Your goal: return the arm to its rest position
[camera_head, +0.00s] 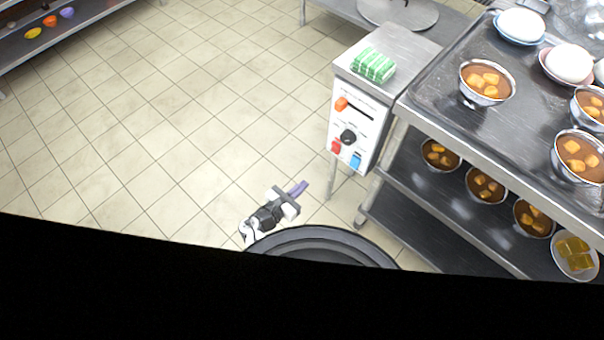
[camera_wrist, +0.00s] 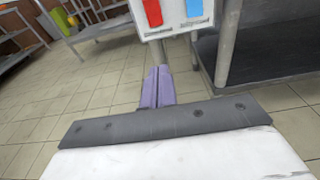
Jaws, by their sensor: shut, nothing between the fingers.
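My gripper (camera_head: 301,188) has purple fingers and is held over the tiled floor in the head view, left of and below the control box. Its fingers are together and hold nothing. In the wrist view, my gripper (camera_wrist: 158,72) shows two purple fingers side by side, pointing toward the lower part of the control box (camera_wrist: 176,14). The fingers appear apart from the box. Part of my arm is hidden behind the dark area at the bottom of the head view.
The control box (camera_head: 358,112) carries an orange knob, a black knob and red and blue switches. A green-and-white pack (camera_head: 373,65) lies on top. Right of it, a metal cart (camera_head: 440,100) holds several bowls. Open tiled floor (camera_head: 170,110) lies to the left. A shelf (camera_head: 60,45) stands at the far left.

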